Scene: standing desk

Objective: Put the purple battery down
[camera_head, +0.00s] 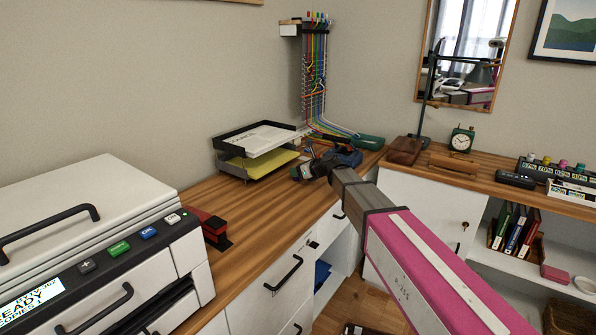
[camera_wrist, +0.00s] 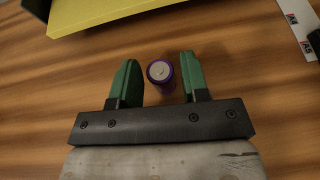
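The purple battery (camera_wrist: 160,76) shows in the wrist view, its pale metal end facing the camera; it appears to stand upright on the wooden desk (camera_wrist: 60,90). My gripper (camera_wrist: 159,60) has its two green fingers on either side of the battery, with a narrow strip of wood showing on each side, so the fingers are apart from it and open. In the head view my gripper (camera_head: 302,172) is low over the desk's far part, right of the paper tray. I cannot make out the battery there.
A two-level paper tray (camera_head: 247,150) with yellow paper stands left of my gripper. A blue and dark object (camera_head: 346,156) lies close behind it. A red stapler (camera_head: 210,228) and a printer (camera_head: 90,235) are nearer. Bare desk lies between the stapler and gripper.

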